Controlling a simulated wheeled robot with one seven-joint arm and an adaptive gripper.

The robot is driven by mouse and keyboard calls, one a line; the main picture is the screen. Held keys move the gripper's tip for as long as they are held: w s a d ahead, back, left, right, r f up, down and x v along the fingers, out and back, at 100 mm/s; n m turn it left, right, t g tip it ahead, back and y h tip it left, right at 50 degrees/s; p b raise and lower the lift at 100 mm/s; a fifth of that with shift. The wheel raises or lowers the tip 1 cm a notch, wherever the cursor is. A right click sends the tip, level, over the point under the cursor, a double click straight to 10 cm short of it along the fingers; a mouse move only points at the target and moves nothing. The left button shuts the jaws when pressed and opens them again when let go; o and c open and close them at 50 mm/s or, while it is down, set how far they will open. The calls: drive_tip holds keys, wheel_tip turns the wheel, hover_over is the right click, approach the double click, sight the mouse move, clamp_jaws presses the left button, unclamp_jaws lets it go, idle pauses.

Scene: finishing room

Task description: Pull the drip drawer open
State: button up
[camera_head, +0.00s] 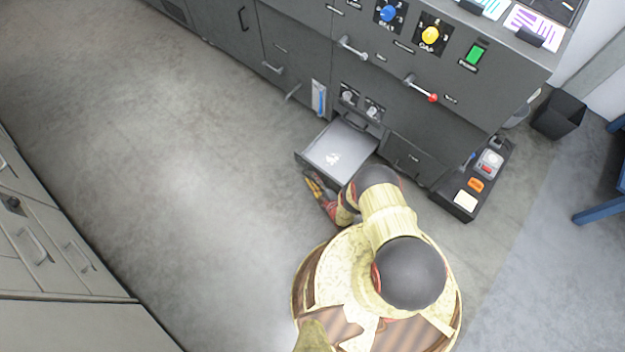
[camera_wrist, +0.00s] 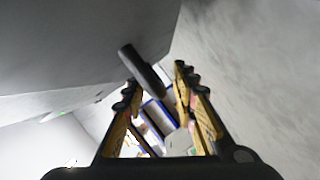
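A drawer (camera_head: 338,151) low in the grey cabinet stands pulled out, its pale interior showing from above with a small whitish mark inside; I take it for the drip drawer, though no label on it is readable. My gripper (camera_head: 312,180) is low, just outside the drawer's front edge. In the wrist view my gripper's two fingers (camera_wrist: 157,80) are spread apart. A dark bar (camera_wrist: 143,67), seemingly the drawer's handle, lies between and just beyond the fingertips, with a gap to the right finger. Contact with the left finger cannot be told. The handle is hidden in the head view.
The grey cabinet (camera_head: 405,100) carries knobs, levers and a green button. A black floor box (camera_head: 465,190) with coloured items sits to its right, near a dark bin (camera_head: 558,114). Pale drawers (camera_head: 45,240) stand at left. The floor (camera_head: 190,140) left of the drawer is clear.

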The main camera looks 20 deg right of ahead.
drive_tip(key=shift+r, duration=0.1)
drive_tip(key=r, duration=0.7)
drive_tip(key=shift+w+r, duration=0.15)
drive_tip(key=shift+w, duration=0.15)
drive_tip(key=shift+s+r, duration=0.25)
drive_tip(key=shift+r, duration=1)
